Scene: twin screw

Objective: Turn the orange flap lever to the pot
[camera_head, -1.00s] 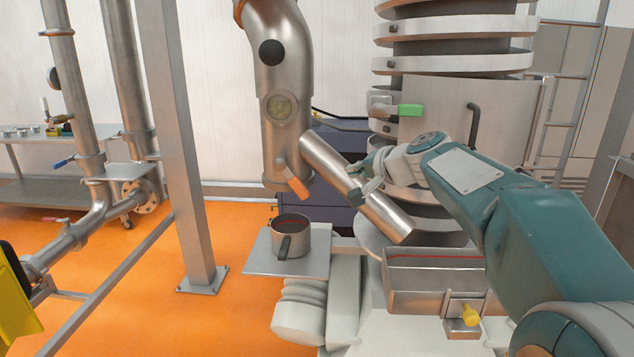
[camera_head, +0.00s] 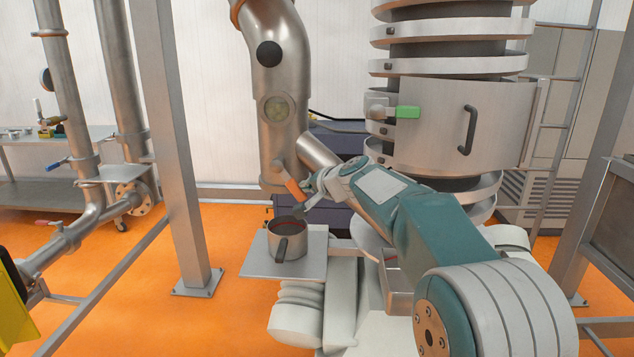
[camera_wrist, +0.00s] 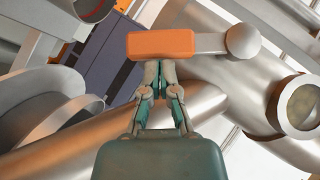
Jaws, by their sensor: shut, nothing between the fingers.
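The orange flap lever (camera_head: 293,187) hangs slanting down and to the right from the lower end of the vertical steel pipe. In the wrist view the lever (camera_wrist: 160,44) lies across the top centre, its round pivot at its right end. My gripper (camera_head: 308,186) is right beside the lever, on its right side. In the wrist view my gripper (camera_wrist: 160,72) is shut and empty, its tips at the lever's long edge; I cannot tell whether they touch. The steel pot (camera_head: 287,241) stands below the lever on a plate, and part of its rim (camera_wrist: 92,8) shows at the top left.
The flat plate (camera_head: 257,262) under the pot is otherwise bare. A slanted steel pipe (camera_head: 316,153) runs behind my wrist. A square grey post (camera_head: 176,150) stands left, and the large ringed vessel with a green handle (camera_head: 407,112) stands right.

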